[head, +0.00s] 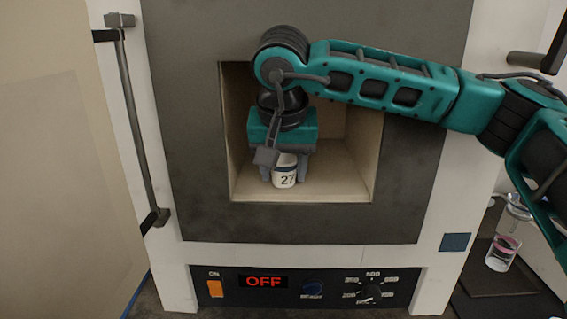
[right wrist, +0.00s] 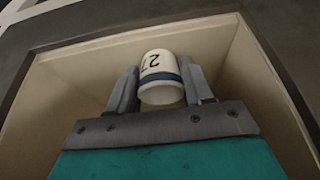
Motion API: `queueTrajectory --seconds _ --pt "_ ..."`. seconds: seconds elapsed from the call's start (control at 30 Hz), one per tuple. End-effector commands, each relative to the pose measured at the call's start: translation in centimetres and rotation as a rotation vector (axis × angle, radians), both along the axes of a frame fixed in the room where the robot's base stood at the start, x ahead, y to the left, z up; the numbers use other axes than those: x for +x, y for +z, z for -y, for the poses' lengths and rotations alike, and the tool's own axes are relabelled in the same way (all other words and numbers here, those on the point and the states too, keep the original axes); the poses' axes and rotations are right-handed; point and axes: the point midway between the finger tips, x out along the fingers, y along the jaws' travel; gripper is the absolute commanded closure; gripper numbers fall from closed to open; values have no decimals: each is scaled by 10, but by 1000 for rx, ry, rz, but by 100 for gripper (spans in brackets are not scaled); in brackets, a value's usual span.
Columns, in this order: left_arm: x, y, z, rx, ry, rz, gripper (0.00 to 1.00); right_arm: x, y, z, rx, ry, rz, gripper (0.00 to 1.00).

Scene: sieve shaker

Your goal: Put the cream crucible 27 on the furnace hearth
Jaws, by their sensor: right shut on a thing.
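The cream crucible 27 (head: 284,176) is inside the furnace chamber, near its left side, with the number facing out. My right gripper (head: 284,174) is shut on it, one finger on each side. In the right wrist view the crucible (right wrist: 161,76) sits between the two fingers (right wrist: 160,90), with its number and a dark band showing. The furnace hearth (head: 335,188) is the pale chamber floor. The crucible's base is at or just above the hearth; I cannot tell if it touches. My left gripper is not in view.
The chamber opening has a dark grey front face (head: 410,200) around it. The hearth to the right of the crucible is bare. The display (head: 264,282) reads OFF. A vertical door handle (head: 138,125) stands at left.

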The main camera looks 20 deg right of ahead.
Motion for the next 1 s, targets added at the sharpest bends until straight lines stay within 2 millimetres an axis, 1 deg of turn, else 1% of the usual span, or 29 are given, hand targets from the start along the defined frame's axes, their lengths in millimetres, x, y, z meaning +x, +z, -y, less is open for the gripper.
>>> queueTrajectory --seconds 0.13,0.27,0.3,0.53,0.57,0.8,0.87,0.97,1.0 --pt "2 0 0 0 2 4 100 0 0 0 1 -1 1 80" --pt "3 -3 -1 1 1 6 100 0 -4 0 1 0 0 80" --pt "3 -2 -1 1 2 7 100 0 -4 0 1 0 0 48" --pt "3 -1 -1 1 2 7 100 -1 -3 0 0 -1 0 26" --pt "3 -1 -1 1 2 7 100 -1 -3 0 0 -1 0 24" --pt "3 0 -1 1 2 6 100 0 -2 0 0 -1 0 24" --pt "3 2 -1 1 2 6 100 0 2 0 1 -1 1 24" --pt "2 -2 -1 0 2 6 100 -4 10 -3 2 2 2 24" --pt "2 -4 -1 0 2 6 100 -9 11 -5 0 5 0 24"
